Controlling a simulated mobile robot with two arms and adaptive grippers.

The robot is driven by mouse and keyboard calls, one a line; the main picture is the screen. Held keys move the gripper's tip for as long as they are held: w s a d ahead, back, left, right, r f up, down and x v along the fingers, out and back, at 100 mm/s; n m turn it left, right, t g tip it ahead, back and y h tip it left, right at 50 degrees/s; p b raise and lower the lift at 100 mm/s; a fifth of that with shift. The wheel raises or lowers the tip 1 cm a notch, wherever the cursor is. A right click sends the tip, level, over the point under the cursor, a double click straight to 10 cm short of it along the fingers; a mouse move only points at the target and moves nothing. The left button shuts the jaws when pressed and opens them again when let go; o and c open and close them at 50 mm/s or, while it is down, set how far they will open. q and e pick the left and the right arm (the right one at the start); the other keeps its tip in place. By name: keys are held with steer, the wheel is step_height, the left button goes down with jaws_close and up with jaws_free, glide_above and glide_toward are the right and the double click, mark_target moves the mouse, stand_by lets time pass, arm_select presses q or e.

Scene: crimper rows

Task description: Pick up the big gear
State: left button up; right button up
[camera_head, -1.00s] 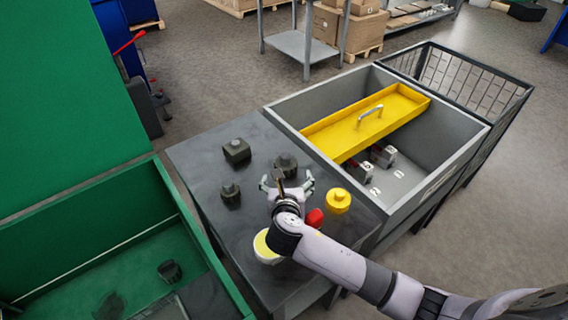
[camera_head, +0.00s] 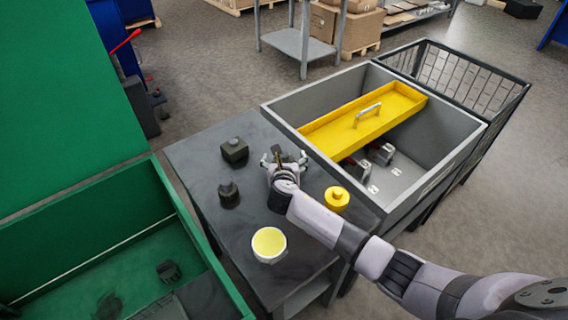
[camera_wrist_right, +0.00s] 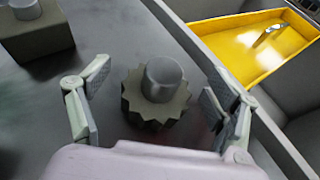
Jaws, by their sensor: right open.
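A dark toothed gear with a round grey hub (camera_wrist_right: 165,80) stands on the dark table, between the fingers of my right gripper (camera_wrist_right: 160,92) in the right wrist view. My right gripper (camera_head: 284,160) is open, with a finger on each side of the gear and visible gaps to it. In the head view the gripper mostly hides this gear. A second dark knobbed part (camera_head: 229,195) stands nearer on the table. A square dark block with a knob (camera_head: 235,151) stands to the left; it also shows in the right wrist view (camera_wrist_right: 38,38). My left gripper is not in view.
A yellow knobbed part (camera_head: 337,198) and a white cup with yellow inside (camera_head: 269,244) are on the table (camera_head: 225,240). A grey bin (camera_head: 440,160) with a yellow tray (camera_head: 365,118) adjoins on the right. A green bin (camera_head: 130,240) is on the left.

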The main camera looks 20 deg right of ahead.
steer(key=shift+c, duration=0.4)
steer(key=c, duration=1.8)
